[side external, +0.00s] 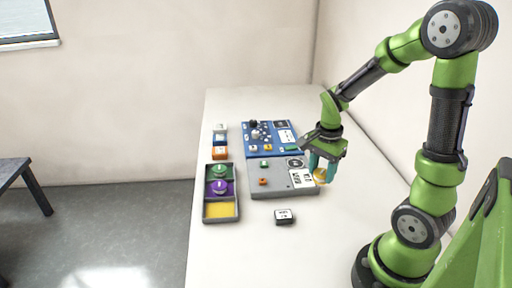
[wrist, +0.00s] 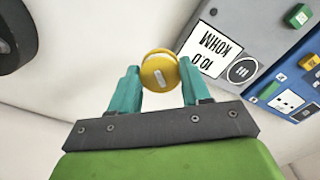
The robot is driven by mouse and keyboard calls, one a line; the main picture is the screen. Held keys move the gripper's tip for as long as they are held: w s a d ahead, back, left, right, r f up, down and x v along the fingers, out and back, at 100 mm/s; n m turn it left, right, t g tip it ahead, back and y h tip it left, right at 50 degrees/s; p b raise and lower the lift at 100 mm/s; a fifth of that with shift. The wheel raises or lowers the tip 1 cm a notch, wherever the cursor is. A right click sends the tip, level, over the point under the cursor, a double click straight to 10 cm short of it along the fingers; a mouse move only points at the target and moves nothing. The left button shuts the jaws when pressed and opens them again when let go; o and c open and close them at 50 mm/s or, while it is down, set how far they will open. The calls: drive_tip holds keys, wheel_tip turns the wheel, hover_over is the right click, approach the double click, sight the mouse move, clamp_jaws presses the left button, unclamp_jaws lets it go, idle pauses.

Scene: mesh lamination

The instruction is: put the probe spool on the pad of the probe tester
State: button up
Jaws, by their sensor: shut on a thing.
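My gripper (side external: 321,174) is shut on a yellow spool (side external: 320,177), with teal fingers on either side of it. In the wrist view the yellow spool (wrist: 160,70) sits between the fingertips (wrist: 160,78). The spool is at the right edge of the grey tester (side external: 262,190), above the table or the tester's edge; I cannot tell the exact height. The tester (wrist: 215,18) carries a white display reading 10.0 KOHM (wrist: 208,50) and a dark round pad with a white mark (wrist: 242,70).
A blue device (side external: 250,146) adjoins the tester behind. Small blocks (side external: 220,152) stand left.

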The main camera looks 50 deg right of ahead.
drive_tip(key=shift+s+d+r+m, duration=0.1)
drive_tip(key=shift+s+d+m, duration=0.1)
drive_tip(key=shift+d+m, duration=0.3)
hover_over(295, 163)
drive_tip(key=shift+s+a+f, duration=0.1)
drive_tip(key=shift+f, duration=2.45)
drive_tip(key=o, duration=0.6)
drive_tip(key=shift+f, duration=0.15)
drive_tip(key=o, duration=0.5)
drive_tip(key=shift+c, duration=0.2)
